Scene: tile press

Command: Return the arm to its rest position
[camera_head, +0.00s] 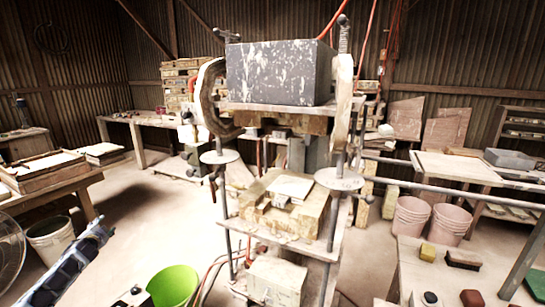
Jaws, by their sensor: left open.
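My left gripper (135,295) shows only in part, low at the bottom edge, as a small dark and light shape left of the green bucket. It is open, and I see nothing held in it. I cannot make out my right gripper.
The press carries a large speckled grey block (280,72) on top and pale boards lower down. A green bucket (173,287) stands before it. A worktable (405,262) with small blocks is at right. Pink buckets (410,218) stand behind. Open floor shows at left.

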